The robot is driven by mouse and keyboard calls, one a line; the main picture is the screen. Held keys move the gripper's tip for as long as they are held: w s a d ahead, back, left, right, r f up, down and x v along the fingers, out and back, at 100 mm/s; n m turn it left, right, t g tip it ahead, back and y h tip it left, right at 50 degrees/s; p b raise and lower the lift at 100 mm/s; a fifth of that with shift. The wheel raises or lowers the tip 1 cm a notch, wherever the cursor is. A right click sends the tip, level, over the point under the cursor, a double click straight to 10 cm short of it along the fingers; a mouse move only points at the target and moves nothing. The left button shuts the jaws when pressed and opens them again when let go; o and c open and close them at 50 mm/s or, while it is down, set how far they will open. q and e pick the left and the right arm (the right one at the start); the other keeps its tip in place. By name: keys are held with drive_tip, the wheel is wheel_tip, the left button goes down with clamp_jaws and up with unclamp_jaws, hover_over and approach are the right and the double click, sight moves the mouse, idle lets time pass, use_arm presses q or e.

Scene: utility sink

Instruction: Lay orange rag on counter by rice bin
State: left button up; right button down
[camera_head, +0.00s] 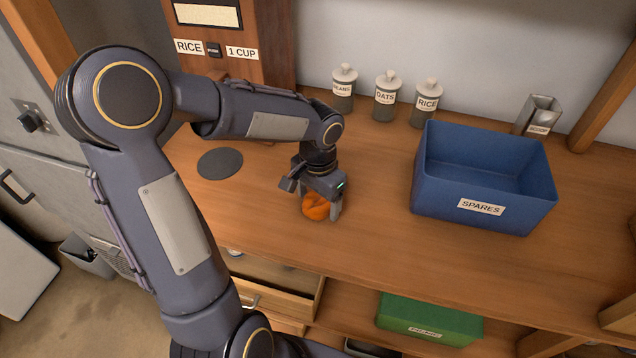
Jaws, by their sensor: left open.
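The orange rag (316,208) lies bunched on the wooden counter (375,250), near its front edge. My left gripper (322,204) points down right at the rag, with its jaws open and a finger at the rag's right side. The gripper body hides the rag's upper part. The rice bin (275,40) is the brown wooden dispenser labelled RICE and 1 CUP at the back left, partly hidden by my left arm. My right gripper is not in view.
A dark round pad (220,163) lies left of the rag. Three labelled jars (386,98) stand along the back wall. A blue SPARES bin (484,180) stands to the right, with a metal holder (540,115) behind it. An open drawer (275,285) juts out below the counter.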

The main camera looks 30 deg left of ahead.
sight(318, 202)
use_arm(q)
wheel_tip(318, 202, up, 12)
drive_tip(key=f, duration=0.1)
drive_tip(key=s+d+f+n+t+h, duration=0.1)
drive_tip(key=s+d+n+t+h, duration=0.1)
drive_tip(key=s, duration=0.6)
drive_tip(key=s+d+f+n+t+h, duration=0.1)
drive_tip(key=s+d+n+t, duration=0.1)
drive_tip(key=s, duration=0.7)
drive_tip(key=shift+d+t+h, duration=0.15)
drive_tip(key=shift+t+h, duration=0.25)
drive_tip(key=shift+t, duration=0.4)
drive_tip(key=shift+c, duration=0.2)
